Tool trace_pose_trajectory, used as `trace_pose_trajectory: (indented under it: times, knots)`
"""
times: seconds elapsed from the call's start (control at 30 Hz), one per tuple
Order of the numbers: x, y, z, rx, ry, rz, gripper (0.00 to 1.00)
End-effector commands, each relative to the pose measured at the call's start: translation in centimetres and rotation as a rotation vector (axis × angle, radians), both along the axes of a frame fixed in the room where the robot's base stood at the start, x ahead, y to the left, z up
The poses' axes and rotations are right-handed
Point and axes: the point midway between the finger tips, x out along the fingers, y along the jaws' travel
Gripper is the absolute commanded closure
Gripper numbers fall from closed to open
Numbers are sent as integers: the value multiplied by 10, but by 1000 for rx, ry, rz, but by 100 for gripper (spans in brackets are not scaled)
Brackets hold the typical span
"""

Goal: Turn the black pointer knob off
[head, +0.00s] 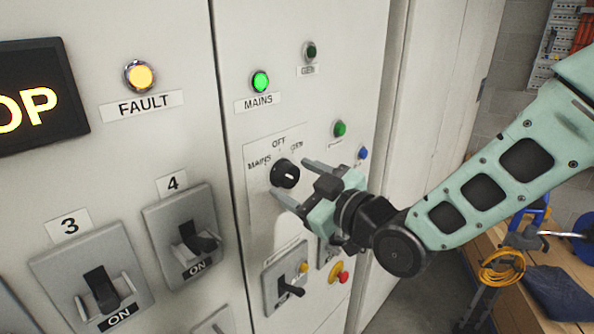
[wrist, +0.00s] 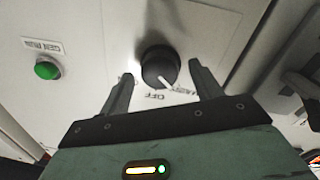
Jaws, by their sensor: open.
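The black pointer knob (head: 285,173) is on a plate marked MAINS, OFF and GEN. In the wrist view the knob (wrist: 160,66) has a white line pointing down and right, between OFF and MAINS. My gripper (head: 289,178) is open, one finger on each side of the knob in the head view. In the wrist view the gripper's fingers (wrist: 160,72) also stand apart with the knob between them. No finger clearly touches it; the exact gap is hard to tell.
A lit green MAINS lamp (head: 260,82) is above the plate. A black lever switch (head: 290,289) and a red button (head: 343,277) are below. Breaker levers 3 (head: 101,290) and 4 (head: 200,239) are at left. A workbench (head: 500,285) stands at right.

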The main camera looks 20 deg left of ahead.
Motion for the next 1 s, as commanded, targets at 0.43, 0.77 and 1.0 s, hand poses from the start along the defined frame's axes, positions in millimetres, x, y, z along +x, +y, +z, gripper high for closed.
trace_pose_trajectory:
  times: [0.43,0.77,1.0]
  knots:
    - [2,5,0,0,0,0,55]
    - [3,5,-1,4,8,-1,80]
    - [2,5,-3,37,83,-1,80]
